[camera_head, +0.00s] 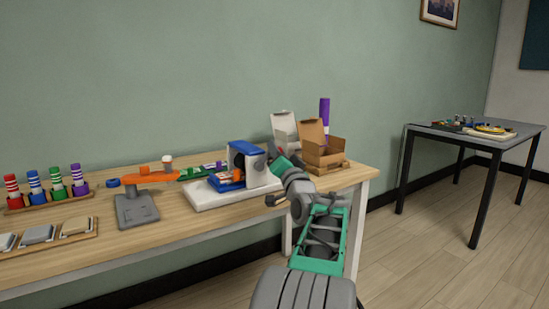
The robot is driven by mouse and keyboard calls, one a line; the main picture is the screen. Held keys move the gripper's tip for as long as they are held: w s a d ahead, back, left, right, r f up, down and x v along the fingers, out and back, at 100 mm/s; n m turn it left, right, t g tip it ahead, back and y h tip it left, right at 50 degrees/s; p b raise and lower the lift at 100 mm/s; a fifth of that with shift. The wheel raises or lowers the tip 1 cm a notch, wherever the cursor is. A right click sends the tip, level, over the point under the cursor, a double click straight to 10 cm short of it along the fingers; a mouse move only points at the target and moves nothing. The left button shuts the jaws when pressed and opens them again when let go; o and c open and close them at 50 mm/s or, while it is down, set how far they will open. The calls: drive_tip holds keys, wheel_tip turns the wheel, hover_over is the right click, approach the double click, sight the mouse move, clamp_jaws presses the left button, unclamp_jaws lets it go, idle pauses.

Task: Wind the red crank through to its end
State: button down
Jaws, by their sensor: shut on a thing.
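A blue and white device (244,164) stands on a pale base plate (212,196) near the right end of the workbench. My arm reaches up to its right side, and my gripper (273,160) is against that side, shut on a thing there. The red crank does not show clearly; my wrist and the device's side cover the place where my jaws close. How far the crank is turned cannot be told.
Open cardboard boxes (323,150) and a purple cylinder (324,112) stand just behind my wrist. An orange-armed stand (137,205) and a rack of coloured bottles (48,199) are left on the workbench (185,231). A grey table (440,133) stands apart at right.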

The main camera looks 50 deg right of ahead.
idle(0.4)
drive_tip(key=c, duration=1.2)
unclamp_jaws()
drive_tip(key=p+v, duration=0.1)
drive_tip(key=v, duration=0.6)
drive_tip(key=shift+s+a, duration=0.3)
